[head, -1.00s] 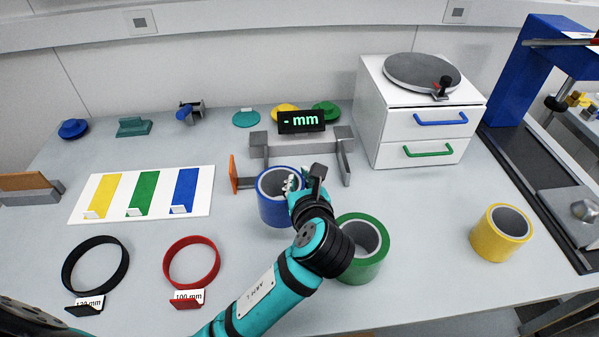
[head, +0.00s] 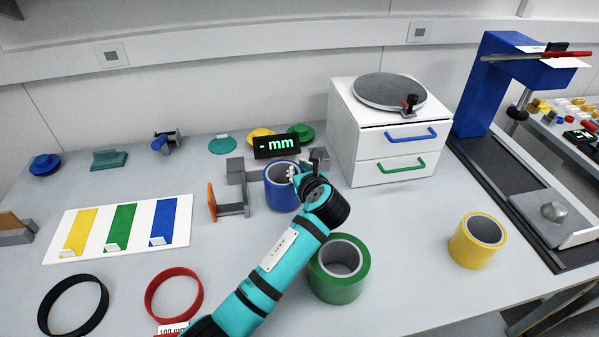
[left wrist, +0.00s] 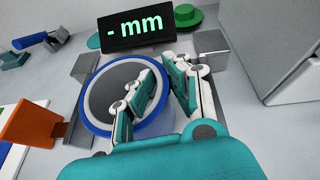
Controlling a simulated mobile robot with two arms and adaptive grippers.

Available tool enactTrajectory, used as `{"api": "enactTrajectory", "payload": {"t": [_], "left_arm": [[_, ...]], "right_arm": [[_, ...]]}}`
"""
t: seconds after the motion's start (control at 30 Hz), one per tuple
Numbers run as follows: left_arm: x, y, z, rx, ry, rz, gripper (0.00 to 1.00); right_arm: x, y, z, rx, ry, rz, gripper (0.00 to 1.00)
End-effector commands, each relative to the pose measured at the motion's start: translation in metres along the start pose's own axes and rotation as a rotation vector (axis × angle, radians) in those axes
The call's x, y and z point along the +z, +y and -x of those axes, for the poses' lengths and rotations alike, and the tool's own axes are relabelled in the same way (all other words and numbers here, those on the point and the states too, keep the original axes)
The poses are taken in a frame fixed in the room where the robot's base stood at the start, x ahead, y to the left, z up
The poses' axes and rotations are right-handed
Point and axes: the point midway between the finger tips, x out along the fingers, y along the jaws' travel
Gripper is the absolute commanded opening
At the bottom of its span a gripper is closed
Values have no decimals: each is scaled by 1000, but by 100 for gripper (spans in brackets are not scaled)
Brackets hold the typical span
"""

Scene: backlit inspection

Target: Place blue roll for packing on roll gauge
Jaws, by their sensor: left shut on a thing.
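The blue roll (head: 282,196) is an upright hollow cylinder with a pale inner core. My left gripper (head: 300,174) is shut on its right wall, one finger inside the bore and one outside. In the left wrist view, the gripper (left wrist: 158,78) grips the blue roll (left wrist: 89,108) the same way. The grey roll gauge (head: 236,175) has an orange end plate (head: 212,202) and a display (head: 276,146) reading "- mm". The roll is between its side parts, in front of the display. I cannot tell whether it touches the gauge. My right gripper is out of view.
A green roll (head: 338,285) stands close to my left arm, and a yellow roll (head: 477,241) stands further right. A white drawer unit (head: 385,145) is right of the gauge. A color-striped board (head: 100,230), black ring (head: 73,305) and red ring (head: 174,296) lie left.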

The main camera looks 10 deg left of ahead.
Motion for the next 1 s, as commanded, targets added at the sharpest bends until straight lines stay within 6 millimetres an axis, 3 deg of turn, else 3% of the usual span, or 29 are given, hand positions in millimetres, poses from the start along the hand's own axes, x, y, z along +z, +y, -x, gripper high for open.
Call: {"api": "enactTrajectory", "payload": {"t": [0.43,0.47,0.63,1.0], "left_arm": [[-7,0,-4,-2,-7,2,0],[-9,1,-4,-2,-5,2,17],[-9,1,-4,-2,-4,2,38],[-8,0,2,-2,-4,3,38]], "right_arm": [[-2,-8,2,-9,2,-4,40],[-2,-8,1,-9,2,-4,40],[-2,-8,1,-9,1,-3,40],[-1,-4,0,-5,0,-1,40]]}}
